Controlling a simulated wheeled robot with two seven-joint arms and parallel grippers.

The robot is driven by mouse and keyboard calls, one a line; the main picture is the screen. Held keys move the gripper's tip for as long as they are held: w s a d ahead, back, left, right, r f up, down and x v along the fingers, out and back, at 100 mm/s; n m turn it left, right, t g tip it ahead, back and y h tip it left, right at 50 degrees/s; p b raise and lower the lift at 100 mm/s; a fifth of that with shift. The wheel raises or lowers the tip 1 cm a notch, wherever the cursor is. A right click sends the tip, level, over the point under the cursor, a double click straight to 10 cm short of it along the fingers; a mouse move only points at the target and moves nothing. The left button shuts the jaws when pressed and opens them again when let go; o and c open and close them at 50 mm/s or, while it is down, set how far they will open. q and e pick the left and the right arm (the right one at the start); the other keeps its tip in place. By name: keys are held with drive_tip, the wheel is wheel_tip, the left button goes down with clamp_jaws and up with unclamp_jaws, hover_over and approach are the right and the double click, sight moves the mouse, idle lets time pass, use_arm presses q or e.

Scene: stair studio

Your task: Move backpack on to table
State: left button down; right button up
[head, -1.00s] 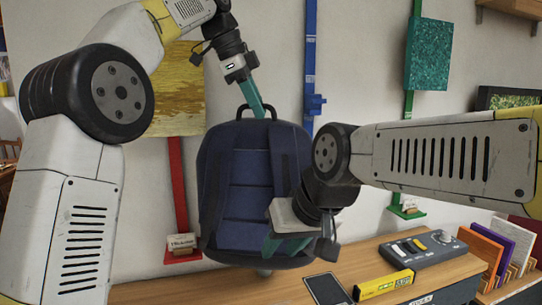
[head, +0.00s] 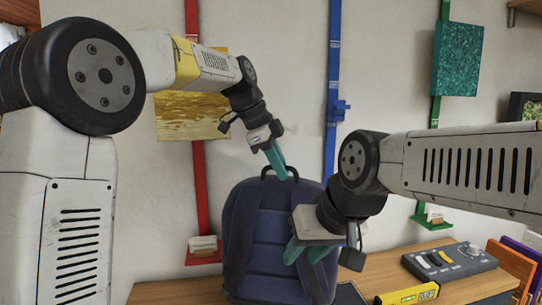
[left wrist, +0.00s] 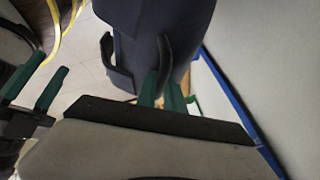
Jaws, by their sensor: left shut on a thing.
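The dark blue backpack (head: 262,235) hangs upright from its black top handle (head: 268,172). My left gripper (head: 282,172) is shut on that handle; the left wrist view also shows the backpack (left wrist: 165,20) with its handle between my left gripper's fingers (left wrist: 162,92). The wooden table (head: 165,291) runs along the bottom. The backpack's underside is cut off by the frame, so I cannot tell whether it touches the table. My right gripper (head: 307,252) is open in front of the backpack's right side, its fingers apart; I cannot tell whether they touch it.
A grey control box (head: 450,261), a yellow level (head: 408,294) and a dark flat tablet (head: 350,293) lie on the table to the right. Coloured boards (head: 513,263) stand at the far right. The wall is close behind. The table is bare left of the backpack.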

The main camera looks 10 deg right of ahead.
sight(281, 183)
use_arm(q)
drive_tip(key=shift+f, duration=1.95)
drive_tip(key=c, duration=1.6)
unclamp_jaws()
drive_tip(key=shift+f, duration=0.1)
drive_tip(key=shift+o, duration=0.7)
